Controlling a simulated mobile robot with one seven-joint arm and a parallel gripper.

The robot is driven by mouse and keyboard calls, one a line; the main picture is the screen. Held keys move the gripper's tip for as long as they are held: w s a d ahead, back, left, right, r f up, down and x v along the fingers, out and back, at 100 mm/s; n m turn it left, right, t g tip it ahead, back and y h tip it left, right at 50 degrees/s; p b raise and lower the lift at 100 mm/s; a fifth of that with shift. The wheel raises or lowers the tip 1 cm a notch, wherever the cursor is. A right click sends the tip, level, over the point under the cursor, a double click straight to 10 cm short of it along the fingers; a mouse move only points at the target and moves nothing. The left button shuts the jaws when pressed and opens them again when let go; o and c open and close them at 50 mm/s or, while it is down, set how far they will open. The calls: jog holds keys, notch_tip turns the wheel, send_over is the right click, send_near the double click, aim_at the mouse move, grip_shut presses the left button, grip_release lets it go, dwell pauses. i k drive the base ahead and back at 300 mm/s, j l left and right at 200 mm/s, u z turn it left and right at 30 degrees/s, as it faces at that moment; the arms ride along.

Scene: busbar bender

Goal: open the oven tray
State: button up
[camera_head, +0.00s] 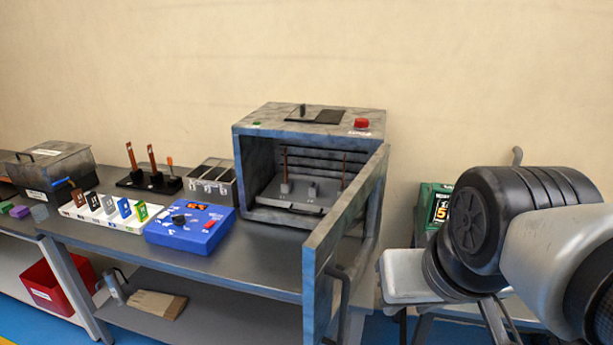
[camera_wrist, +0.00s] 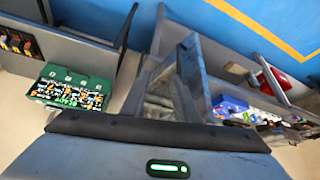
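The oven (camera_head: 310,128) stands on the bench with its door (camera_head: 345,215) swung open toward me on the right side. Inside, low in the chamber, is the grey oven tray (camera_head: 312,190) with a dark handle along its front. It appears to sit inside the oven, and upright copper-coloured bars (camera_head: 284,165) stand on it in small holders. My arm is at the right of the head view, beyond the door and apart from the tray. In the wrist view a grey housing with a green light (camera_wrist: 168,168) fills the bottom. No fingertips show, and the tray cannot be made out there.
The open door juts out between my arm and the chamber. A blue control box (camera_head: 190,228), a card rack (camera_head: 105,210) and a black stand (camera_head: 148,182) are left of the oven. A green box (camera_wrist: 70,88) lies to the right. Bench space before the oven is clear.

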aim_at(315, 194)
jog(key=i+j, duration=0.1)
jog(key=j, duration=0.35)
jog(key=i+j, duration=0.15)
jog(key=j, duration=0.35)
jog(key=i+j, duration=0.1)
jog(key=j, duration=0.35)
jog(key=i+j, duration=0.1)
jog(key=j, duration=0.35)
jog(key=u, duration=0.05)
